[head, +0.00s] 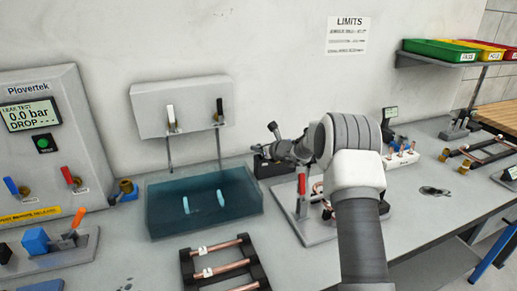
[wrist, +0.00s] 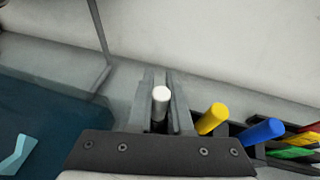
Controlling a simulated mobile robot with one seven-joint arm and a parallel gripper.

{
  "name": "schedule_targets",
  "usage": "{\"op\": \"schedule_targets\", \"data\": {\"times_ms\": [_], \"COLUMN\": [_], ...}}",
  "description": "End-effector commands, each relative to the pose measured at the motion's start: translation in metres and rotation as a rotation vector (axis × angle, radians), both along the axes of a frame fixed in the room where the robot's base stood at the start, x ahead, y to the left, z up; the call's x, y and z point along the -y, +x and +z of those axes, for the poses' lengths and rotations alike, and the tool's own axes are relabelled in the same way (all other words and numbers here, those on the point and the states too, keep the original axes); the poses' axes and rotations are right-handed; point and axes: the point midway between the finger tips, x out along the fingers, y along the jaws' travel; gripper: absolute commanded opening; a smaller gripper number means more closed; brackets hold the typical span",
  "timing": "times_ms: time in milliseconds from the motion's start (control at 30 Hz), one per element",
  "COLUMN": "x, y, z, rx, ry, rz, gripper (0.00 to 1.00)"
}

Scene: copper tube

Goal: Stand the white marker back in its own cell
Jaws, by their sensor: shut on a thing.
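My gripper (wrist: 160,108) is shut on the white marker (wrist: 161,93), which stands up between the two grey fingers in the wrist view. The marker's lower part is hidden by the gripper. A yellow marker (wrist: 212,119) and a blue marker (wrist: 263,132) stand just to the right, leaning in the picture. A dark holder (wrist: 287,155) shows at the right. In the head view my gripper (head: 283,152) is over a black holder (head: 265,170) by the wall, and the white marker cannot be made out there. Whether the marker sits in a cell is hidden.
A teal water tank (head: 160,212) is left of the holder. A clamp fixture with a red handle (head: 302,184) stands in front of it, close to my arm. Red and green items (wrist: 292,153) lie at the far right of the wrist view.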

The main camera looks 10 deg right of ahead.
Motion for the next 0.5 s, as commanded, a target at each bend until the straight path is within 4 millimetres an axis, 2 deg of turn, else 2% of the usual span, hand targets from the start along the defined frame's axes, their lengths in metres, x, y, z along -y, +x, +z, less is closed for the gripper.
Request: {"op": "schedule_targets", "data": {"times_ms": [167, 200, 333, 367, 500], "x": [0.0000, -0.0001, 0.0000, 0.0000, 0.0000], "y": [0.0000, 0.0001, 0.0000, 0.0000, 0.0000], "z": [-0.0039, -0.0036, -0.0025, -0.0025, -0.0025], "rx": [0.000, 0.000, 0.000, 0.000, 0.000], "ry": [0.000, 0.000, 0.000, 0.000, 0.000], "rz": [0.000, 0.000, 0.000, 0.000, 0.000], "gripper": [0.00, 0.20, 0.43, 0.48, 0.48]}}
